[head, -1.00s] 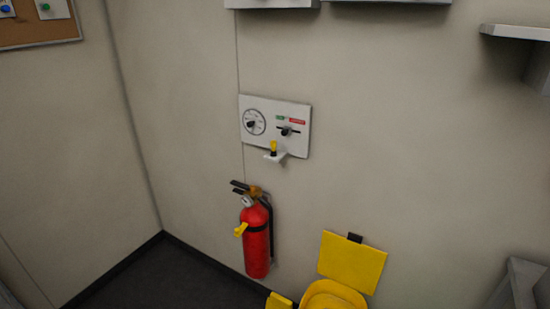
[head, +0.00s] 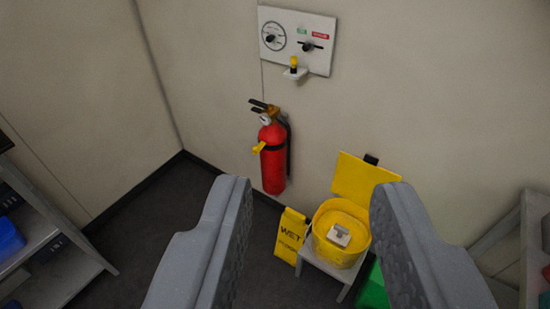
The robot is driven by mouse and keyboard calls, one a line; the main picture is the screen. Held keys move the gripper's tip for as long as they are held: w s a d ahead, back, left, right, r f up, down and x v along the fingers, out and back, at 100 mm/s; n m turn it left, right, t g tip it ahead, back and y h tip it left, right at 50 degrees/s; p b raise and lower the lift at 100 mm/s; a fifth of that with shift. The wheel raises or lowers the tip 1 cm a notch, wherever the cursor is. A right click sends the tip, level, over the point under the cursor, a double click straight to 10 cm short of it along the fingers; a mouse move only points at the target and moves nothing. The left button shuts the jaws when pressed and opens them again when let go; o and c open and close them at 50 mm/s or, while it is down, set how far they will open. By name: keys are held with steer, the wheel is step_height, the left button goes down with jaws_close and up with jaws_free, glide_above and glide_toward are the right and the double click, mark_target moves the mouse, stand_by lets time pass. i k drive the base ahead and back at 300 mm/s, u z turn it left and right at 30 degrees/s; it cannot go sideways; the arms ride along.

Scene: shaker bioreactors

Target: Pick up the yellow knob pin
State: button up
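A small pin with a yellow knob (head: 294,62) and a dark lower part stands upright on a small white bracket (head: 295,76). The bracket sits at the lower edge of a white wall panel (head: 321,57) with a dial and a slider. A yellow piece (head: 258,148) also shows on the front of the red fire extinguisher (head: 272,170). My gripper (head: 308,200) is open and empty, its two grey fingers wide apart at the bottom of the view. The yellow knob shows above and beyond the fingers, apart from them.
A yellow bucket (head: 323,219) with a pale object inside stands on a small grey stand (head: 318,266). A yellow wet-floor sign (head: 290,236) is beside it and a green object (head: 372,290) below. Grey shelves (head: 62,262) stand left, more at right. Dark floor is clear at left.

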mark_target(294, 60)
steer(key=k, duration=0.55)
steer(key=u, duration=0.5)
steer(key=i, duration=0.7)
steer(key=u, duration=0.5)
steer(key=i, duration=1.45)
steer(key=z, duration=0.6)
steer(key=i, duration=1.15)
steer(key=z, duration=0.8)
steer(key=k, duration=0.75)
steer(key=z, duration=0.15)
